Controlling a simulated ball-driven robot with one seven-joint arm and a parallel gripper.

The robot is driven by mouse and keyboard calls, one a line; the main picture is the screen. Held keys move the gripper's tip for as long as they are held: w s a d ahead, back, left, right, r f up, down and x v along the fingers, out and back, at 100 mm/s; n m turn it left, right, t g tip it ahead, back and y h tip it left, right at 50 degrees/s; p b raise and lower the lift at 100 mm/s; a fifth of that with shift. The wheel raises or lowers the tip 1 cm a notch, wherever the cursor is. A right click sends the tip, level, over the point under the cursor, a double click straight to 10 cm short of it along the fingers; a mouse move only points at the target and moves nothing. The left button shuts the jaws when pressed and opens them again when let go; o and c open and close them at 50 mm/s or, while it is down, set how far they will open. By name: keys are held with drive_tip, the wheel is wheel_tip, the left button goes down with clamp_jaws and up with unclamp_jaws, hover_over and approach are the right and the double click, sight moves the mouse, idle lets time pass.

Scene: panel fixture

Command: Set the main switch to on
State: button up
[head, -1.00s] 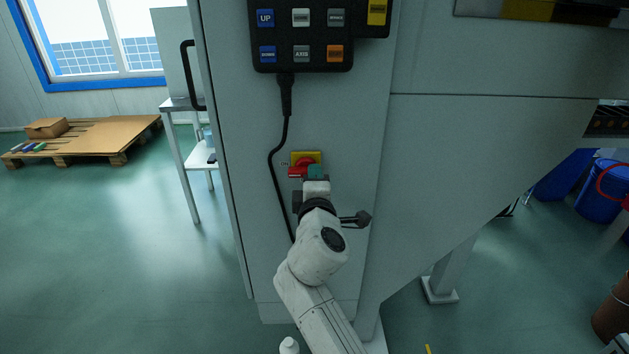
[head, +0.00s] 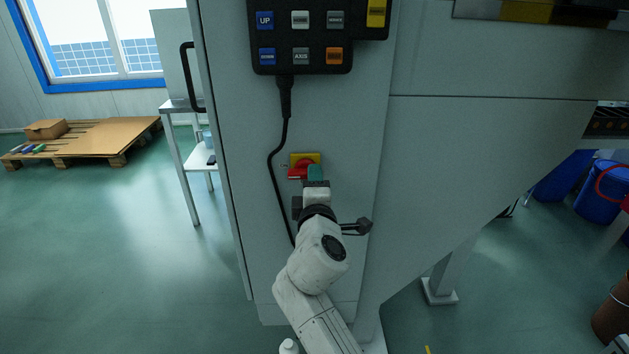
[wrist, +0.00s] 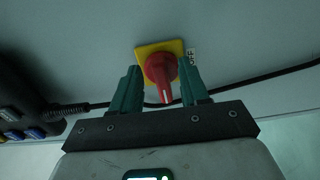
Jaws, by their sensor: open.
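The main switch (head: 299,170) is a red rotary knob on a yellow plate, mounted on the grey cabinet front in the head view. In the wrist view the red knob (wrist: 161,72) stands out from its yellow plate (wrist: 146,50), with a white mark on its handle. A small label (wrist: 191,57) sits beside the plate, too small to read surely. My gripper (wrist: 158,84) is open, its two green fingers on either side of the knob's handle. I cannot tell whether they touch it. In the head view my gripper (head: 316,174) partly covers the switch.
A black control panel (head: 301,36) with coloured buttons hangs above the switch. Its black cable (head: 271,160) runs down left of the switch and also crosses the wrist view (wrist: 260,79). A black door handle (head: 188,75) sticks out at the cabinet's left edge.

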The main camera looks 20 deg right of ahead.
drive_tip(key=v, duration=0.9)
drive_tip(key=shift+s, duration=0.25)
drive_tip(key=shift+p, duration=0.3)
drive_tip(key=s+d+f+m+g+p, duration=0.5)
drive_tip(key=s+d+f+m+g, duration=0.5)
drive_tip(key=s+f, duration=0.4)
drive_tip(key=s+f+m+g+y+p, duration=0.2)
drive_tip(key=s+g, duration=0.1)
drive_tip(key=s, duration=0.8)
drive_tip(key=s+f+m+g+y+p, duration=0.2)
drive_tip(key=s+g+y, duration=0.1)
drive_tip(key=s, duration=0.9)
drive_tip(key=shift+s+a+f+m, duration=0.15)
drive_tip(key=shift+f+m, duration=0.15)
drive_tip(key=shift+f, duration=0.05)
